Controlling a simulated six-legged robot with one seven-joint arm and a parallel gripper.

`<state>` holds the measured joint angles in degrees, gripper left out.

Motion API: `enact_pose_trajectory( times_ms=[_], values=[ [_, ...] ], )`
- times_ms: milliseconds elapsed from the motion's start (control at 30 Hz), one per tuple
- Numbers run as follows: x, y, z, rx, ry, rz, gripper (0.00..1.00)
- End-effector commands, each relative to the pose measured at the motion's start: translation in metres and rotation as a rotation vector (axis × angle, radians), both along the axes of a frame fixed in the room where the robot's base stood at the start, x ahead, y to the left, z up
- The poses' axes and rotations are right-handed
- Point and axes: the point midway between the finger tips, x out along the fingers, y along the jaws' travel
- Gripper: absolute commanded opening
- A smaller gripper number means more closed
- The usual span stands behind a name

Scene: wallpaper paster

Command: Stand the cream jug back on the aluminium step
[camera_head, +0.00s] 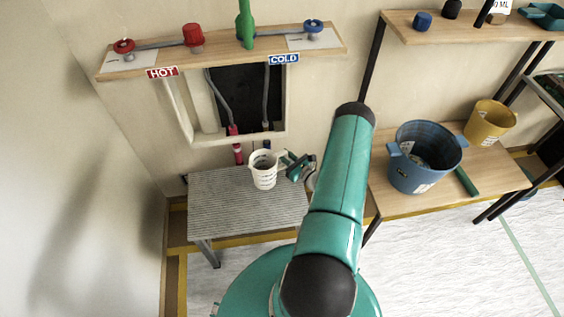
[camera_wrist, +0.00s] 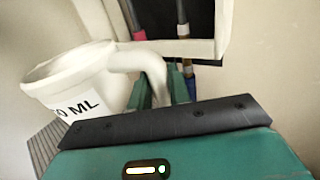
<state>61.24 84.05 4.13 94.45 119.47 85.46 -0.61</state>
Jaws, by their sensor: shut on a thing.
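The cream jug (camera_head: 263,172) is over the back right part of the ribbed aluminium step (camera_head: 225,212) in the head view. It looks about upright, with its open top up. In the wrist view the jug (camera_wrist: 75,82), with black "ML" lettering, is at the left. Its handle (camera_wrist: 140,58) reaches to my gripper (camera_wrist: 165,92), which is shut on it. My gripper (camera_head: 289,164) is at the jug's right side in the head view. I cannot tell whether the jug's base touches the step. The step's edge (camera_wrist: 42,148) shows below the jug.
A wooden shelf (camera_head: 330,40) with HOT and COLD taps is above a dark wall recess (camera_head: 250,92). Pipes (camera_head: 237,150) hang behind the jug. A blue bucket (camera_head: 415,178) and a yellow bucket (camera_head: 490,122) stand on a wooden shelf at right. The step's left and front are clear.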

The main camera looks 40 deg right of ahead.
Motion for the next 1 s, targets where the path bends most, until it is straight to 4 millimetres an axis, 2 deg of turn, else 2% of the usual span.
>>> enact_pose_trajectory(
  times_ms=[33,267,467,867,900,1000],
  values=[
    [0.006,0.001,-0.007,0.000,0.000,0.001,0.00],
    [0.020,0.002,-0.025,0.001,0.001,0.000,0.00],
    [0.019,0.002,-0.050,0.000,-0.001,0.000,0.00],
    [0.018,0.001,-0.054,0.000,-0.001,-0.001,0.00],
    [0.019,0.001,-0.055,0.000,0.000,-0.001,0.23],
    [0.019,0.001,-0.054,0.000,0.000,-0.001,0.41]
  ],
)
